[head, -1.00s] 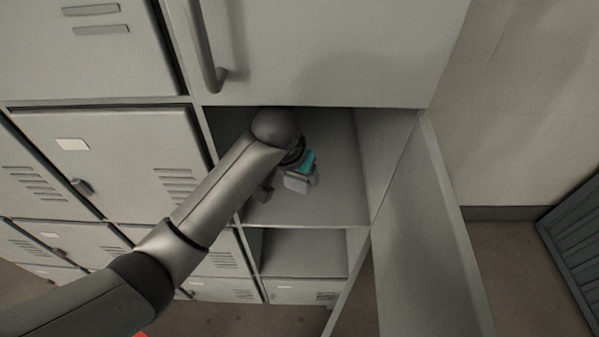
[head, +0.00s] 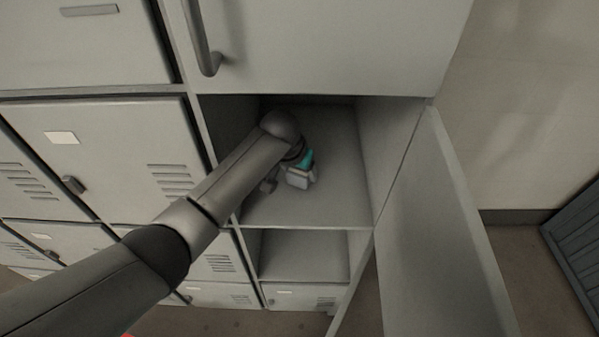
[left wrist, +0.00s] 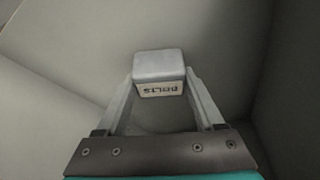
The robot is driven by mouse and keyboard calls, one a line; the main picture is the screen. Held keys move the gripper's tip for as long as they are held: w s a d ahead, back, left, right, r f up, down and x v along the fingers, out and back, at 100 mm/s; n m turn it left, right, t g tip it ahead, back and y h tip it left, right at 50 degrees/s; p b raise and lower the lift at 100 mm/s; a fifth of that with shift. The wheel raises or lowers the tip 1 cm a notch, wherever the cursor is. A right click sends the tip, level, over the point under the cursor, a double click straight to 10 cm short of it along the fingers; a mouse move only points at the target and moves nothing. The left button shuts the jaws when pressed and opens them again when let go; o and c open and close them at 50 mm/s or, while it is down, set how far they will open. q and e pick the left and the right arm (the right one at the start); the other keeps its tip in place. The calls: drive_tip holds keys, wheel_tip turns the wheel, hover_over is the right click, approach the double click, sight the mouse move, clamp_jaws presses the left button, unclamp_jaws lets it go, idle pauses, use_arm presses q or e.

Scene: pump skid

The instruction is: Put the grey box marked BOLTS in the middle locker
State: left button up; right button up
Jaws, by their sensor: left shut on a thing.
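The grey box marked BOLTS (left wrist: 158,64) is between the fingertips of my left gripper (left wrist: 160,82) in the left wrist view. Its pale label reads upside down there. In the head view my left gripper (head: 299,174), with a teal band, is inside the open middle locker (head: 345,205), above its floor and left of its right wall. The box is too small and partly covered there to make out clearly. I cannot tell whether it touches the locker floor. My right gripper is not in view.
The locker's door (head: 435,225) stands open to the right. A closed upper door (head: 325,45) with a bar handle is above the opening. An open lower compartment (head: 303,255) is below. Closed lockers (head: 105,150) fill the left. A dark slatted object (head: 575,240) stands at far right.

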use_arm(q)
drive_tip(key=o, duration=1.5)
drive_tip(key=shift+f, duration=0.1)
drive_tip(key=p+v, duration=0.2)
drive_tip(key=v, duration=0.5)
drive_tip(key=shift+r+p, duration=0.3)
drive_tip(key=shift+r, duration=0.1)
